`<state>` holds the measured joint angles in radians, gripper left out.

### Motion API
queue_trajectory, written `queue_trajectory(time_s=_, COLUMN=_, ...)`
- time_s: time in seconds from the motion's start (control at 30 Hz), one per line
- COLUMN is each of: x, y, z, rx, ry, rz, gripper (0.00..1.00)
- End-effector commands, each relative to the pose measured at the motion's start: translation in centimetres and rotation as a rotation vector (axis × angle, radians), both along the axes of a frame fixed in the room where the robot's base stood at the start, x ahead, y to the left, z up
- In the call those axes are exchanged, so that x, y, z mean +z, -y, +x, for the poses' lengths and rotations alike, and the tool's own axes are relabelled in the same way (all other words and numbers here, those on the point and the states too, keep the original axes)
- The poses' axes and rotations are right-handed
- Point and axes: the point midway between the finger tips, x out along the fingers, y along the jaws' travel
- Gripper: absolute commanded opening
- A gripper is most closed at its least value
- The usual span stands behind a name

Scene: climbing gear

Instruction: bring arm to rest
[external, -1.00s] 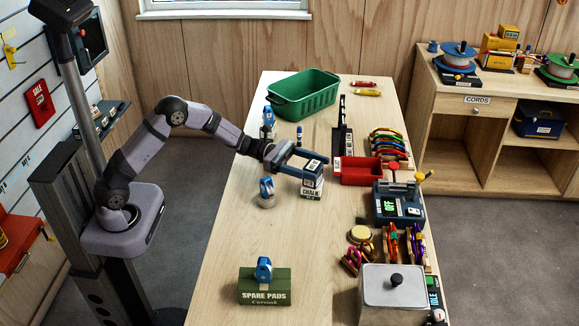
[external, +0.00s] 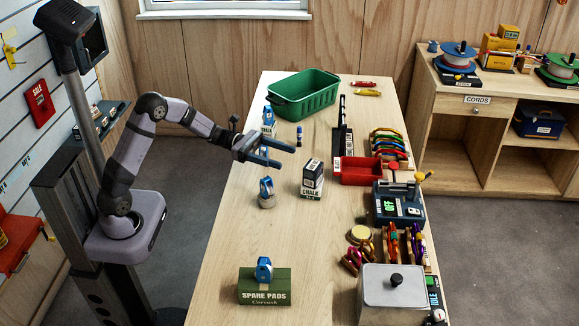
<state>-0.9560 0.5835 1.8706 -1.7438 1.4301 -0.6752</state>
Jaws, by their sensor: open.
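My gripper (external: 283,155) is open and empty. It is held above the left part of the wooden table (external: 235,220), with its two blue fingers pointing right. A white and black chalk box (external: 312,180) stands upright on the table, below and to the right of the fingertips and apart from them. A blue device on a round grey base (external: 267,193) stands just below the gripper in the picture. My arm reaches in from the left, bent upward at the elbow.
A green bin (external: 303,95) stands at the far end, with another blue device (external: 268,122) near it. A red tray (external: 360,171), coloured gear and a grey lidded box (external: 394,293) line the right edge. A green spare pads box (external: 264,287) stands in front. The table's middle front is clear.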

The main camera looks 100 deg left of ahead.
Motion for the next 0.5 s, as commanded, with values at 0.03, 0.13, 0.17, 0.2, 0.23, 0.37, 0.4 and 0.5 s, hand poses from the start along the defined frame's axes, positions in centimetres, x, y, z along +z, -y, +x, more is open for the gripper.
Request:
queue_trajectory(time_s=0.03, x=0.00, y=-0.03, z=-0.08, rx=0.000, ry=0.000, rz=0.000, gripper=0.64)
queue_trajectory(time_s=0.13, x=0.02, y=-0.03, z=-0.11, rx=0.000, ry=0.000, rz=0.000, gripper=0.64)
queue_trajectory(time_s=0.17, x=0.02, y=-0.03, z=-0.10, rx=0.000, ry=0.000, rz=0.000, gripper=0.64)
queue_trajectory(time_s=0.2, x=0.02, y=-0.03, z=-0.10, rx=0.000, ry=0.000, rz=0.000, gripper=0.64)
queue_trajectory(time_s=0.23, x=0.02, y=-0.03, z=-0.09, rx=0.000, ry=0.000, rz=0.000, gripper=0.64)
queue_trajectory(time_s=0.37, x=0.02, y=-0.03, z=-0.07, rx=0.000, ry=0.000, rz=0.000, gripper=0.64)
queue_trajectory(time_s=0.4, x=0.02, y=-0.03, z=-0.06, rx=0.000, ry=0.000, rz=0.000, gripper=0.64)
queue_trajectory(time_s=0.5, x=0.38, y=0.16, z=0.02, rx=-0.002, ry=0.001, rz=0.012, gripper=0.64)
